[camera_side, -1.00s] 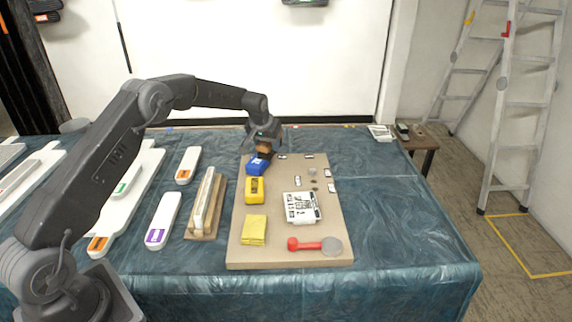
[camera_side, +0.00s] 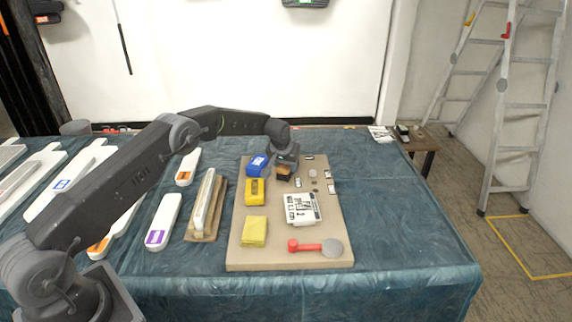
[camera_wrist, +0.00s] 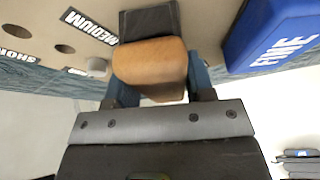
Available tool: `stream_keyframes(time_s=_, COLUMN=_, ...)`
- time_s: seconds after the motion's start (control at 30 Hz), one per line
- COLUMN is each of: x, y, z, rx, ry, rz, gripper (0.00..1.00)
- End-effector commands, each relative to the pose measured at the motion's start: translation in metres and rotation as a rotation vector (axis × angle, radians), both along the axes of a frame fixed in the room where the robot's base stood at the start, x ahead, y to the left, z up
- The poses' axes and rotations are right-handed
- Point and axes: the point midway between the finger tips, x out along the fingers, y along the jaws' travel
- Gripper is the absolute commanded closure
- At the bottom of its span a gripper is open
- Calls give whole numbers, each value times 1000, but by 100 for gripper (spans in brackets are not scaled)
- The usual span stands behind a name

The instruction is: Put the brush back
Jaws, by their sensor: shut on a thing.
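My gripper (camera_side: 284,168) is over the far part of the tan board (camera_side: 262,262), just right of the blue block. It is shut on a block with a brown wooden body and a dark part, which I take to be the brush (camera_wrist: 150,62). In the wrist view the brush sits between the two fingers, its dark part pointing away from the palm. In the side view the gripper hides most of the brush (camera_side: 283,175). I cannot tell whether it touches the board.
On the board are the blue block (camera_side: 257,165) marked FINE, a yellow block (camera_side: 255,191), a yellow pad (camera_side: 254,230), a white printed pack (camera_side: 302,207), a red-handled tool (camera_side: 308,247) and several small labels and round spots. A wooden rack (camera_side: 206,204) stands to the left.

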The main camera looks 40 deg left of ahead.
Motion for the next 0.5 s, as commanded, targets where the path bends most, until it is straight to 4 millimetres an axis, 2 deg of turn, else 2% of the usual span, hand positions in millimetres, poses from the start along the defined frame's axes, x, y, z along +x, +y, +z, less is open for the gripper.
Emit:
stream_keyframes(time_s=0.13, x=0, y=0, z=-3, rx=0, ry=0, rz=0, gripper=70)
stream_keyframes(time_s=0.17, x=0, y=0, z=-3, rx=0, ry=1, rz=0, gripper=50)
stream_keyframes(time_s=0.4, x=0, y=0, z=-3, rx=0, ry=1, rz=0, gripper=27)
stream_keyframes(time_s=0.5, x=0, y=0, z=-3, rx=0, ry=1, rz=0, gripper=26)
